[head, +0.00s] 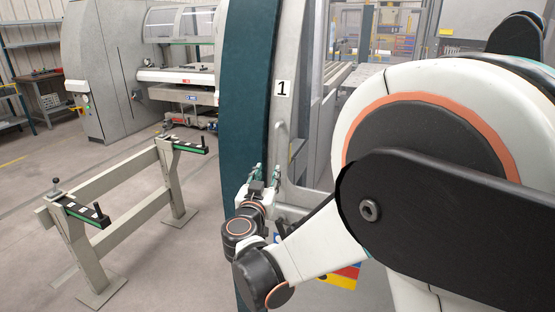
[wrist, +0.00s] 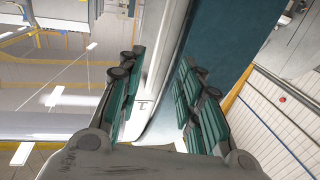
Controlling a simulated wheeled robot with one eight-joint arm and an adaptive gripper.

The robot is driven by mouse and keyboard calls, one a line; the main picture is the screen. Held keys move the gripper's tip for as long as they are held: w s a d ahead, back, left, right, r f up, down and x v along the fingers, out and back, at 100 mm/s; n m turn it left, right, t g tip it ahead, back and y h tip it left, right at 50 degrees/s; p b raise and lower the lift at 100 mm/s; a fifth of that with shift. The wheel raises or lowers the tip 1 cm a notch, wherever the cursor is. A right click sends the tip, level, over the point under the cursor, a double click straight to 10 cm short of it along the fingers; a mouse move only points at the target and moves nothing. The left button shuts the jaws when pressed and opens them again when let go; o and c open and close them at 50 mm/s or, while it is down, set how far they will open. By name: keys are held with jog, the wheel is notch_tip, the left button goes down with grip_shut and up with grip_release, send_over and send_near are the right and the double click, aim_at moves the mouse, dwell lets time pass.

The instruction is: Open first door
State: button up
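The first door (head: 298,75) is a grey framed panel with a clear window, marked with a "1" label (head: 282,88). It stands beside a tall dark teal column (head: 245,90). A grey upright handle (head: 281,150) shows on the door below the label. My gripper (head: 263,172) is at the handle's lower part, just left of it in the head view. In the wrist view, my gripper (wrist: 160,100) has its green-padded fingers spread apart. A grey upright strip of the door (wrist: 163,65) shows between and beyond them. I cannot tell whether either finger touches the handle.
A beige stand (head: 120,195) with green-edged arms is on the floor at left. A large grey machine (head: 100,70) is at the back left. Floor between the stand and the column is clear. My arm covers much of the right side.

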aim_at(274, 159)
jog(key=w, duration=0.3)
jog(key=w+d+b, duration=0.1)
jog(key=w, duration=0.3)
jog(key=w+b, duration=0.1)
jog(key=w, duration=0.3)
jog(key=shift+w+d, duration=0.15)
jog(key=shift+d, duration=0.25)
grip_shut()
